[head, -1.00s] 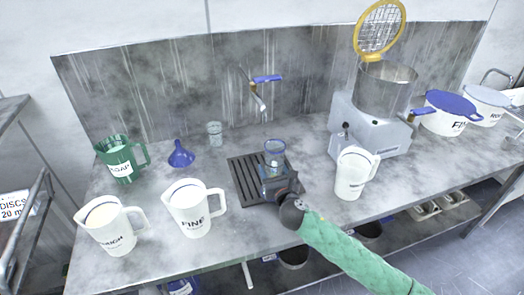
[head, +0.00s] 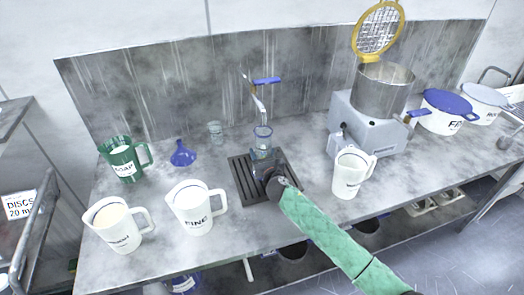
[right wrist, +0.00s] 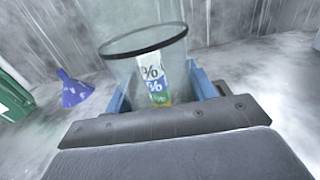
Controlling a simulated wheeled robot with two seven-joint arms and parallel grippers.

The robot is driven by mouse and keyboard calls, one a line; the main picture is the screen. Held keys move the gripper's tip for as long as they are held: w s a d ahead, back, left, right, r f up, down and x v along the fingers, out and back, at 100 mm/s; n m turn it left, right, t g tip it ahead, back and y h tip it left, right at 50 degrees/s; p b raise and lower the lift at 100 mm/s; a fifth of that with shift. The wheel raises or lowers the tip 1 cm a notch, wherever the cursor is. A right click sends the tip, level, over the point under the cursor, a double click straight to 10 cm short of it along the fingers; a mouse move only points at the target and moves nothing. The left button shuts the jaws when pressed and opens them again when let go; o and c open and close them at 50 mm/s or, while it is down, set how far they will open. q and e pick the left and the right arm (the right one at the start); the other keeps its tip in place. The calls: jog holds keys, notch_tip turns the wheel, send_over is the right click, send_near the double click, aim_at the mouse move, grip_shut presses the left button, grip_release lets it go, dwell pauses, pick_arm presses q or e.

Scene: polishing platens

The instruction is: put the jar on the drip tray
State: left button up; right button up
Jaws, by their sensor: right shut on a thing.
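The jar (head: 263,134) is clear glass with a dark rim. It stands upright in my right gripper (head: 262,157), above the drip tray or at its back part; I cannot tell whether its base touches, because the gripper hides it. In the right wrist view the jar (right wrist: 152,70) has a label with percent signs and sits between the blue fingers of the gripper (right wrist: 160,95). The drip tray (head: 243,180) is a dark slatted rectangle on the bench under the tap. My left gripper is out of view.
The tap (head: 261,92) with a blue lever hangs right behind the jar. A small clear glass (head: 215,132), a blue funnel (head: 182,155), a green jug (head: 122,160) and white jugs (head: 192,208) stand left. Another white jug (head: 349,175) and a grey machine (head: 370,125) stand right.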

jog(key=shift+f, duration=0.1)
jog(key=o, duration=1.5)
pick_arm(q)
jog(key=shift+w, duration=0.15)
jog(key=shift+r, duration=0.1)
pick_arm(e)
jog(key=shift+s+d, duration=0.2)
jog(key=shift+s, duration=0.15)
jog(key=b+v, duration=0.3)
jog(key=v, duration=0.7)
pick_arm(q)
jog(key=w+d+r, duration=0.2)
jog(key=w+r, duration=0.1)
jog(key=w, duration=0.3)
jog(key=shift+b, duration=0.3)
pick_arm(e)
jog(key=shift+s+d, duration=0.15)
jog(key=shift+s, duration=0.5)
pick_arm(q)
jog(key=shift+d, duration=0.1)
